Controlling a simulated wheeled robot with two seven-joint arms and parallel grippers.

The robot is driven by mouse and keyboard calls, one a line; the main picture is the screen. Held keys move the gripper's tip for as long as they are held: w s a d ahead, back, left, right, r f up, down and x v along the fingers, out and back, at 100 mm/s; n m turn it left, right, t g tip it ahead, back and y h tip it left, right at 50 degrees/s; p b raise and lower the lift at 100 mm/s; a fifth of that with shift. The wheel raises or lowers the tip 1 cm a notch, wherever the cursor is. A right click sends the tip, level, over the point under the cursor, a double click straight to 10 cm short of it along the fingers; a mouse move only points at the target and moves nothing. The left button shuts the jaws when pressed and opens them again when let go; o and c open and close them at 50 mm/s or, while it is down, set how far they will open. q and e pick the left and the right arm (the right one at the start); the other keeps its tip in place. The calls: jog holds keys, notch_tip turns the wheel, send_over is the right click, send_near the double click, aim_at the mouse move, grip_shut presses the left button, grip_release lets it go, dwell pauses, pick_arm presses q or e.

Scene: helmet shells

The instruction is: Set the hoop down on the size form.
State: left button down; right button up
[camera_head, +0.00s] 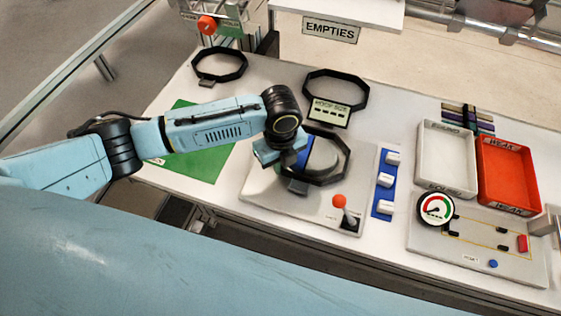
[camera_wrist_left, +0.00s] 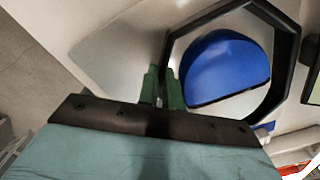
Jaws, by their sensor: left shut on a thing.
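The hoop, a black octagonal ring (camera_head: 346,162), is in my left gripper (camera_head: 291,157) over the grey base plate. In the left wrist view the green fingers (camera_wrist_left: 162,84) are closed at the left side of the hoop (camera_wrist_left: 287,78). The size form, a rounded blue piece (camera_wrist_left: 222,70), shows inside the ring's outline there. I cannot tell whether the hoop touches the form or plate. My right gripper is out of view.
Two more black octagonal rings (camera_head: 241,70) (camera_head: 364,92) lie behind. A red-knobbed lever (camera_head: 339,201) and a blue strip with white blocks (camera_head: 386,182) are close by on the right. Beyond are white (camera_head: 424,150) and red (camera_head: 484,165) trays and a gauge (camera_head: 436,208).

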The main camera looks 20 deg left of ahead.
pick_arm(q)
jog(key=shift+f, duration=0.35)
jog(key=c, duration=1.5)
grip_release()
jog(key=shift+r, duration=0.15)
notch_tip(320, 180, up, 13)
jog(key=p, duration=0.1)
jog(key=shift+p, duration=0.35)
jog(key=shift+s, duration=0.15)
